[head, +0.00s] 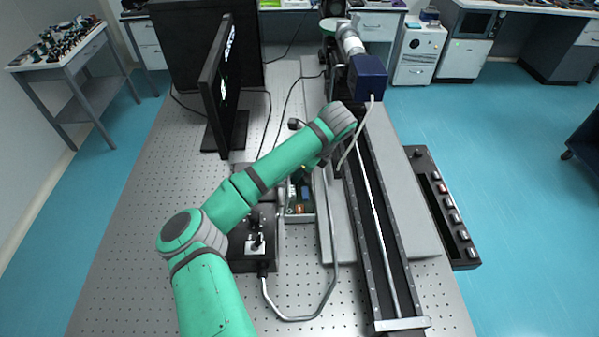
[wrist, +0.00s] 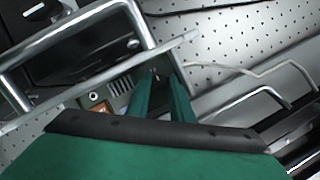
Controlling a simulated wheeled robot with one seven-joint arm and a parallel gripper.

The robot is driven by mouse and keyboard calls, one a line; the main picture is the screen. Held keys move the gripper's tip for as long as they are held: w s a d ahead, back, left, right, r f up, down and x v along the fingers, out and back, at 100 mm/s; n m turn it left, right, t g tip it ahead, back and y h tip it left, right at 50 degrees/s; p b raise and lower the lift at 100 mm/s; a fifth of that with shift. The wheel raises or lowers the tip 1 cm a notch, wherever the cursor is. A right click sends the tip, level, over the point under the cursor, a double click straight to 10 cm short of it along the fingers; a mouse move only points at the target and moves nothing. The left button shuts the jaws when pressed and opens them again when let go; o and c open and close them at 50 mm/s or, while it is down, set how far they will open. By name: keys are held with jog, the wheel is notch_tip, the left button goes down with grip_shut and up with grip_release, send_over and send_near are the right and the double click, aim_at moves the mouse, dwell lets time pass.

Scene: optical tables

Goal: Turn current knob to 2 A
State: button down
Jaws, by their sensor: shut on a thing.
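The instrument (head: 301,207) stands on the optical table in the head view, with green and orange details on its visible face. My arm covers part of it. In the wrist view, its panel (wrist: 118,88) has an orange part, a round white socket and vent slots. My gripper (wrist: 158,82) reaches to this panel with its two green fingers shut on a small dark knob, mostly hidden between the fingertips. The knob's marking and setting cannot be read. The arm hides the fingertips in the head view.
A long rail (head: 378,230) runs along the right, and a monitor (head: 218,90) stands at the back left. The perforated table (head: 150,235) is bare at left.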

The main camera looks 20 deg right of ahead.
jog(key=c, duration=1.8)
grip_release()
jog(key=shift+c, duration=0.2)
jog(key=v, duration=1)
jog(key=shift+s+r, duration=0.15)
jog(key=shift+r, duration=0.15)
